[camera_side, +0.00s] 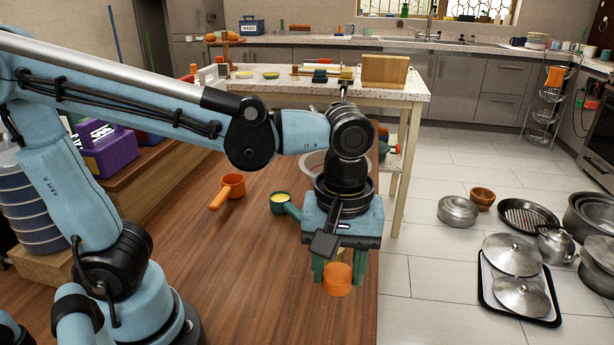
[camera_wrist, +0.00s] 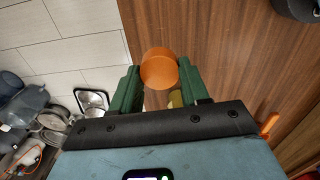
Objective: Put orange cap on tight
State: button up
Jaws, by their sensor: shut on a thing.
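The orange cap (camera_side: 338,281) is a short round cup shape, held between the green fingers of my gripper (camera_side: 338,268). In the wrist view the orange cap (camera_wrist: 159,67) sits between the tips of both fingers of my gripper (camera_wrist: 158,80), which is shut on it. A small yellowish thing (camera_wrist: 175,98) shows just behind the cap; I cannot tell what it is or whether it touches the cap. The cap is over the wooden surface (camera_side: 230,290) near its right edge. No container under the cap can be made out.
An orange handled cup (camera_side: 233,186) and a green handled cup (camera_side: 281,203) with yellow inside are on the wooden surface behind my gripper. Pots, a tray of lids (camera_side: 515,282) and a kettle (camera_side: 555,245) stand on the tiled floor at right. The wood in front is clear.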

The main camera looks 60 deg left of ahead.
jog(key=w+a+r+n, duration=0.2)
jog(key=w+a+n, duration=0.1)
jog(key=a, duration=0.2)
jog(key=w+a+r+n, duration=0.3)
jog(key=w+a, duration=0.1)
jog(key=a, duration=0.1)
jog(key=w+a+r+n, duration=0.3)
jog(key=a, duration=0.2)
jog(key=shift+w+a, duration=0.2)
jog(key=shift+w, duration=0.1)
jog(key=shift+f, duration=2.3)
jog(key=shift+f, duration=0.55)
